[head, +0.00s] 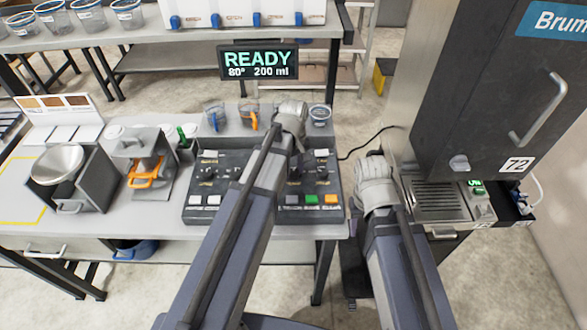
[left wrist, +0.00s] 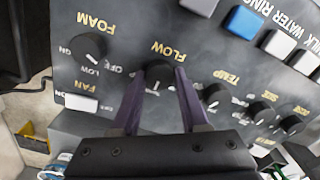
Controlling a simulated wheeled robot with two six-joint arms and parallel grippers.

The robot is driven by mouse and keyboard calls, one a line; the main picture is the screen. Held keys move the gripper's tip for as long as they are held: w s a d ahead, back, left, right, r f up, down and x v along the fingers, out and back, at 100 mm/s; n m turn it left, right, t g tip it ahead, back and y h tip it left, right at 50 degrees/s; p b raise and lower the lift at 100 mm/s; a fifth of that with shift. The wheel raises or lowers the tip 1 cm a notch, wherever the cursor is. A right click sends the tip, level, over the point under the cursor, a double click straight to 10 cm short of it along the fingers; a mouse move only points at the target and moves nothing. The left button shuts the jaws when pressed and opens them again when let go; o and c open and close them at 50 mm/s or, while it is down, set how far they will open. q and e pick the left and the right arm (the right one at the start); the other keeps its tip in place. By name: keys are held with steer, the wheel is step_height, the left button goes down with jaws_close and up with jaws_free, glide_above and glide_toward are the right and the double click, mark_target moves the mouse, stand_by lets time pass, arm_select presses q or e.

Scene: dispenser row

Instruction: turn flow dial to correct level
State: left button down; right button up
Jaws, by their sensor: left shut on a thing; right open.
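In the left wrist view, the black FLOW dial (left wrist: 160,73) sits on the dark control panel (left wrist: 190,25), below its FLOW label. My left gripper (left wrist: 159,82) is shut on this dial, one purple finger on each side; the dial's pointer is not readable. In the head view, my left gripper (head: 290,115) is over the panel (head: 224,187), and it and its arm hide the FLOW dial. The display (head: 258,63) reads READY, 80°, 200 ml. My right gripper (head: 374,175) is open and empty, right of the panel.
The FOAM dial (left wrist: 88,47) and TEMP dial (left wrist: 215,96) flank the FLOW dial closely. A white FAN switch (left wrist: 82,103) is near the FOAM dial. Cups stand behind the panel, including a clear one (head: 320,115). A tall dark cabinet (head: 480,90) stands at right.

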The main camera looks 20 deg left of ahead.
mark_target(293, 172)
arm_select(q)
steer(key=m, duration=0.5)
steer(key=shift+m, duration=3.2)
steer(key=shift+c, duration=2.1)
jaws_free()
steer(key=shift+r, duration=0.15)
step_height(293, 172, up, 8)
steer(key=p, duration=0.8)
steer(key=shift+f, duration=0.2)
